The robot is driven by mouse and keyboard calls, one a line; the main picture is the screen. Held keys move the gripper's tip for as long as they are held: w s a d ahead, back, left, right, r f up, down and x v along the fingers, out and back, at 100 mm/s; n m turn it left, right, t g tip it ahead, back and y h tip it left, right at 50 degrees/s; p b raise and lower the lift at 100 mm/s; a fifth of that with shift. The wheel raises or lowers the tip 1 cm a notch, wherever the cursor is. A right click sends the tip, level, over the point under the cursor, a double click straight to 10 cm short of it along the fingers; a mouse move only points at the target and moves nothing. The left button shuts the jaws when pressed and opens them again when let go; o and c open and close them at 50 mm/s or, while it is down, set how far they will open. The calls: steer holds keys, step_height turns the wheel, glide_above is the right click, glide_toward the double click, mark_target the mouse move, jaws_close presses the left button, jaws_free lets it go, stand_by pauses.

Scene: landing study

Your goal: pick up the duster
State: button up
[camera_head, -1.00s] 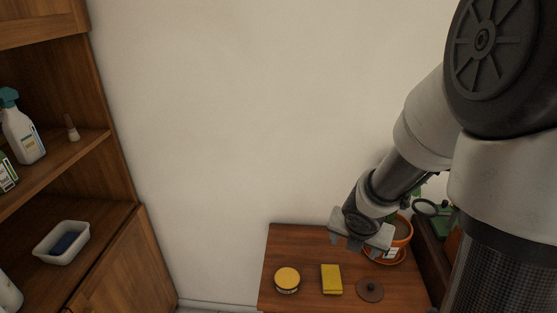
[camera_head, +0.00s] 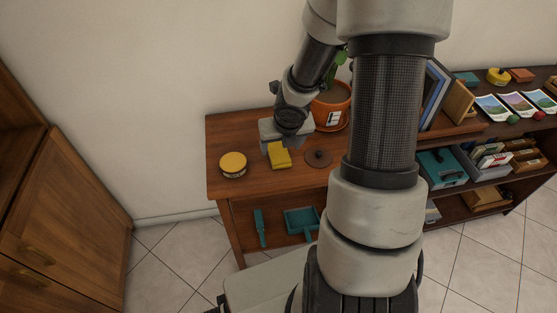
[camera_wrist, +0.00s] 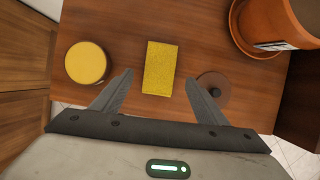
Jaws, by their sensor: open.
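A yellow rectangular pad, which I take for the duster (camera_head: 279,156), lies flat on the wooden table top (camera_head: 230,132). In the wrist view the duster (camera_wrist: 160,68) shows whole, just ahead of and between my fingers. My gripper (camera_wrist: 159,78) is open and empty, with one finger to each side of the duster in the picture. In the head view my gripper (camera_head: 284,141) hangs over the table behind the duster and hides part of its surroundings. I see no contact; the height between them is hard to judge.
A yellow-lidded round tin (camera_head: 233,164) stands left of the duster. A dark round disc (camera_head: 318,157) with a knob lies right of it. A potted plant (camera_head: 333,109) stands at the back right.

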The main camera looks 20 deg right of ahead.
mark_target(279, 153)
steer(key=shift+b+x, duration=1.75)
steer(key=shift+x, duration=0.8)
steer(key=shift+w+f, duration=0.1)
steer(key=shift+f, duration=0.05)
steer(key=c, duration=1.1)
